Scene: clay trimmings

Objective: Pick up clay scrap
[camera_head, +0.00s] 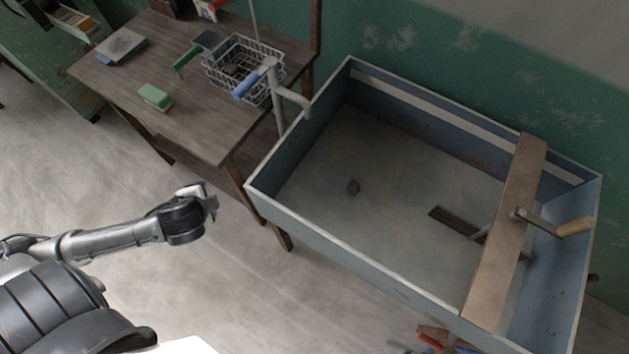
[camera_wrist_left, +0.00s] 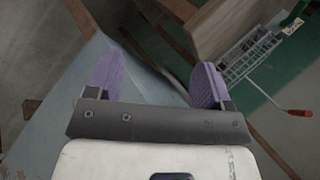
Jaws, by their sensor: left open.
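The lump cannot be made out in that view. My right gripper is not in view.
A wooden board (camera_head: 505,225) bridges the trough's right part, with a wooden-handled tool (camera_head: 565,228) on it. A dark slot (camera_head: 455,222) is in the trough floor. A wooden table (camera_head: 205,125) stands at the back left with a green block (camera_head: 155,97) and a wire basket (camera_head: 262,92).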

